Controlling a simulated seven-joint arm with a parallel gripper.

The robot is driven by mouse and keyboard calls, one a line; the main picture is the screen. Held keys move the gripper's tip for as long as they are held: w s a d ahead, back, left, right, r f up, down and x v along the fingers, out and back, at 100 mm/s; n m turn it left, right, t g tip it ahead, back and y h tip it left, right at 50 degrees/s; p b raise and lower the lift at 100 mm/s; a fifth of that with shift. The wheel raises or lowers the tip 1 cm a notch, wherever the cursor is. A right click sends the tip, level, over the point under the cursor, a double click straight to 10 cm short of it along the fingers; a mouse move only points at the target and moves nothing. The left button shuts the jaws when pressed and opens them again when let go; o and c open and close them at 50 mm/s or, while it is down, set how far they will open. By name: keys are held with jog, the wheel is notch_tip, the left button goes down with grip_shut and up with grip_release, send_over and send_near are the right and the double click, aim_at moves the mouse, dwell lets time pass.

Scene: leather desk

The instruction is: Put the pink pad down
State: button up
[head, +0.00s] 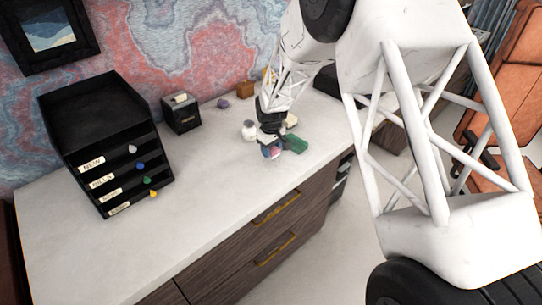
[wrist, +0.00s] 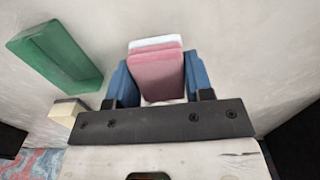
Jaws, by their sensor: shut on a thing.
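The pink pad (wrist: 157,77) is a pink block with a pale layer along one edge, seen in the wrist view between two blue fingers. My gripper (wrist: 158,82) is shut on it. In the head view my gripper (head: 271,151) is low over the white desk top, near its front edge. The pad there is small and mostly hidden by the gripper. I cannot tell whether the pad touches the desk.
A green block (head: 295,144) lies just right of my gripper; it also shows in the wrist view (wrist: 58,48), near a cream block (wrist: 66,111). A white round thing (head: 249,130) stands behind left. A black drawer organizer (head: 107,140) is at left. The desk's middle (head: 205,165) is clear.

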aim_at(271, 161)
dwell(0.3)
jog(key=shift+w+f, duration=0.1)
jog(key=shift+f, duration=1.65)
jog(key=shift+f, duration=0.15)
jog(key=o, duration=0.9)
jog(key=shift+r, duration=0.2)
notch_tip(271, 161, up, 12)
